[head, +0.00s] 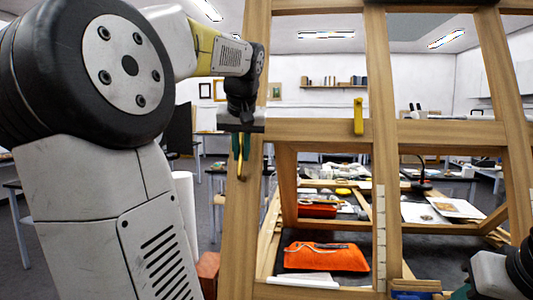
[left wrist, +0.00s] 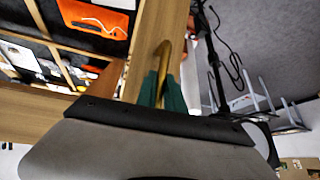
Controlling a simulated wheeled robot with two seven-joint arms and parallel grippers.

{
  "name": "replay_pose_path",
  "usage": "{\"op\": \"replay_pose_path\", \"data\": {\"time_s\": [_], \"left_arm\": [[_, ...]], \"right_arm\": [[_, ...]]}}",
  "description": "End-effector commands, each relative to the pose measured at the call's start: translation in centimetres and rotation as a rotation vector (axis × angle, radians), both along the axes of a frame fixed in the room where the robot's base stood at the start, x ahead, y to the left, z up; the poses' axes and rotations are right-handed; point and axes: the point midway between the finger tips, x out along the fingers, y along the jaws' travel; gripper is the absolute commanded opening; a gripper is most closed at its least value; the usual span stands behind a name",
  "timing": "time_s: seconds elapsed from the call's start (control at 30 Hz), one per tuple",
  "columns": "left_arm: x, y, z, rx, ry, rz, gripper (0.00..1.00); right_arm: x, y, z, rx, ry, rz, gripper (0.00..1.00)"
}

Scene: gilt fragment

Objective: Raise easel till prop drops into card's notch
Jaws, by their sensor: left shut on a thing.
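The wooden easel (head: 255,215) fills the right half of the head view, with tall posts and crossbars. My left gripper (head: 241,146) is at its left post, green fingertips pointing down, shut on a brass-coloured handle. In the left wrist view the handle (left wrist: 163,58) shows between the green fingertips (left wrist: 160,92), beside the wooden post. A pale marked strip (head: 381,240), perhaps the card, runs up the middle post; I cannot make out its notch. I cannot pick out the prop. My right gripper (head: 462,292) is partly in view at the lower right, mostly cut off.
A yellow handle (head: 358,116) is on the easel's crossbar. Behind the frame, an orange pouch (head: 326,257) lies low down, and papers (head: 455,207) lie at the right. A blue object (head: 415,295) is at the bottom edge. Tables stand farther back.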

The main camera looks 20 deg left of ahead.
Motion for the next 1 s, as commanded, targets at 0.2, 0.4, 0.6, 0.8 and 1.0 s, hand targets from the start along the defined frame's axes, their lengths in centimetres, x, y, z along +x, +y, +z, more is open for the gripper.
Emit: {"op": "replay_pose_path", "data": {"time_s": [0.2, 0.4, 0.6, 0.8, 1.0], "left_arm": [[0.0, 0.1, 0.1, 0.003, -0.006, 0.002, 0.00], [0.0, 0.1, 0.1, 0.003, -0.005, 0.002, 0.34], [0.1, 0.1, 0.1, 0.002, -0.005, 0.001, 0.34], [-0.2, -0.1, 0.7, 0.002, -0.007, 0.000, 0.34], [-1.8, -1.0, 3.4, 0.003, -0.009, 0.001, 0.34]], "right_arm": [[0.0, 0.0, 0.0, 0.000, 0.000, 0.000, 0.36], [0.0, 0.0, 0.0, 0.000, 0.000, 0.000, 0.36], [0.0, 0.0, 0.0, 0.000, 0.000, 0.000, 0.36], [0.0, 0.0, 0.0, 0.000, 0.000, 0.000, 0.36], [0.0, 0.0, 0.0, 0.000, 0.000, 0.000, 0.36]]}}
